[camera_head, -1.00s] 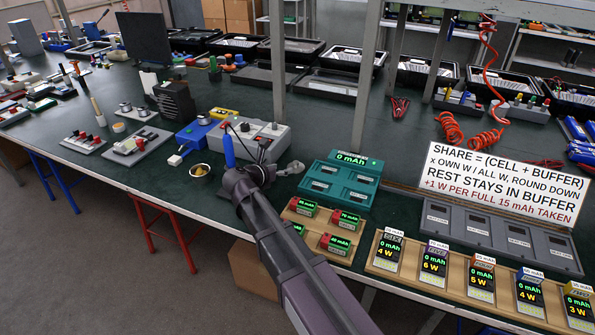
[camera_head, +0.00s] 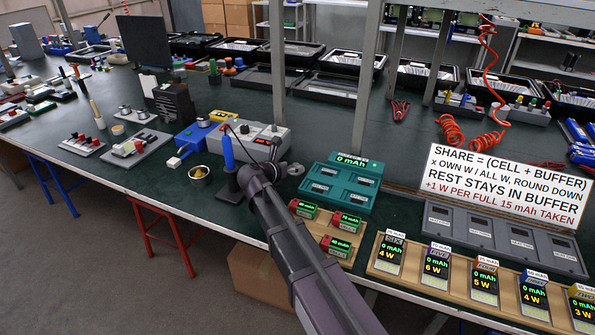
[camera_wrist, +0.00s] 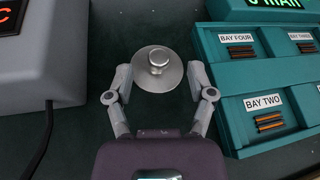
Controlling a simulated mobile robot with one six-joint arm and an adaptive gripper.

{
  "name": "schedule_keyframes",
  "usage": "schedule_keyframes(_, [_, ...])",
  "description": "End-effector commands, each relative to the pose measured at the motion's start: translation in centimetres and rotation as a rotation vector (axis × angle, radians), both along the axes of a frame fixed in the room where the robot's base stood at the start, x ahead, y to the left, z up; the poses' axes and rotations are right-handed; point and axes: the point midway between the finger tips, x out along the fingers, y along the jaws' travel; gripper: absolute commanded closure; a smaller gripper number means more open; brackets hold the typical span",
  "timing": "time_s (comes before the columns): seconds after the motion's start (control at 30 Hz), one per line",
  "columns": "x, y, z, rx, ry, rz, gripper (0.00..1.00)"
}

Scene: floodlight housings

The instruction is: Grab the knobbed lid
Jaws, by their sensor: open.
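The knobbed lid is a round grey metal disc with a shiny knob in its middle. In the wrist view the lid (camera_wrist: 157,72) lies on the dark green bench top, between and slightly beyond the fingertips of my gripper (camera_wrist: 157,85). My gripper is open, one finger on each side of the lid, with nothing held. Contact between fingers and lid cannot be told. In the head view my gripper (camera_head: 284,168) is over the bench beside the teal bay unit, and a grey round part of the lid (camera_head: 296,169) shows at its tip.
The teal bay unit (camera_head: 341,184) stands close on the right. A grey box with knobs (camera_head: 258,138) stands close on the left. A blue-handled tool (camera_head: 228,155) stands upright nearby, beside a small metal bowl (camera_head: 199,174). A wooden tray (camera_head: 338,254) with green-and-red blocks lies in front.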

Motion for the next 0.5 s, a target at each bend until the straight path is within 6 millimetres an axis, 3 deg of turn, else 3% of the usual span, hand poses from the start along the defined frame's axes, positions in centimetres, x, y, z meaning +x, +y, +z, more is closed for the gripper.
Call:
schedule_keyframes(0.2, [1.6,-1.0,-0.9,0.001,0.0,0.0,0.3])
schedule_keyframes(0.5, [1.7,-1.1,-0.8,0.0,0.0,0.001,0.3])
